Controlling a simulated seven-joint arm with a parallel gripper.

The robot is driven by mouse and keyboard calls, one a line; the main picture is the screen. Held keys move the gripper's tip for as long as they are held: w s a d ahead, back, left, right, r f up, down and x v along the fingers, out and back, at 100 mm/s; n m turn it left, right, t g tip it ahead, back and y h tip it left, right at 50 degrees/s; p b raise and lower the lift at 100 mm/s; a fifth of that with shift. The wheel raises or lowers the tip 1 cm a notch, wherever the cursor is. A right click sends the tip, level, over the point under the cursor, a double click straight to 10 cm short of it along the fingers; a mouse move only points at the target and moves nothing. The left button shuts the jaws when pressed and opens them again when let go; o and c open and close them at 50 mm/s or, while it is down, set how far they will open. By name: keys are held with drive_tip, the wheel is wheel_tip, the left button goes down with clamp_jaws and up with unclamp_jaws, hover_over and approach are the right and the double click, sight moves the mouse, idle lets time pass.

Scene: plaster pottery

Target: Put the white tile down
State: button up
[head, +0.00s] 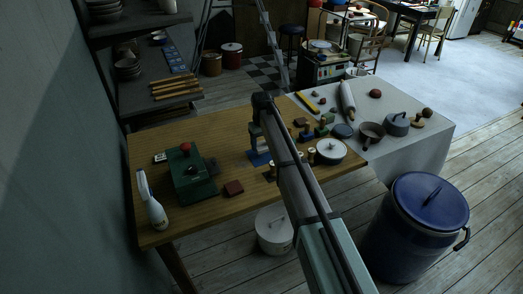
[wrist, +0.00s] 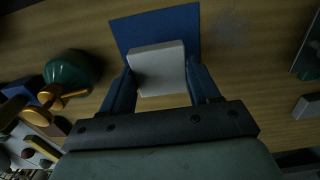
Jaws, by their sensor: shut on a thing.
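The white tile (wrist: 160,66) is between the two blue fingers of my gripper (wrist: 160,85) in the wrist view. My gripper is shut on it. Beyond and below the tile lies a flat blue mat (wrist: 155,24) on the wooden table. The tile overlaps the mat's near part in this view; I cannot tell whether it touches it. In the head view the blue mat (head: 259,160) shows at the wooden table's middle, beside my gripper.
Several stamps and a round white lidded pot (head: 331,150) crowd the right. A green knob-like tool (wrist: 72,72) is close left of my fingers.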

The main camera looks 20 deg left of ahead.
sight(261, 145)
drive_tip(key=shift+f, duration=1.75)
drive_tip(key=o, duration=1.1)
drive_tip(key=shift+f, duration=0.1)
drive_tip(key=shift+o, duration=0.2)
wheel_tip(261, 145, up, 12)
drive_tip(key=shift+r, duration=0.15)
drive_tip(key=shift+d, duration=0.1)
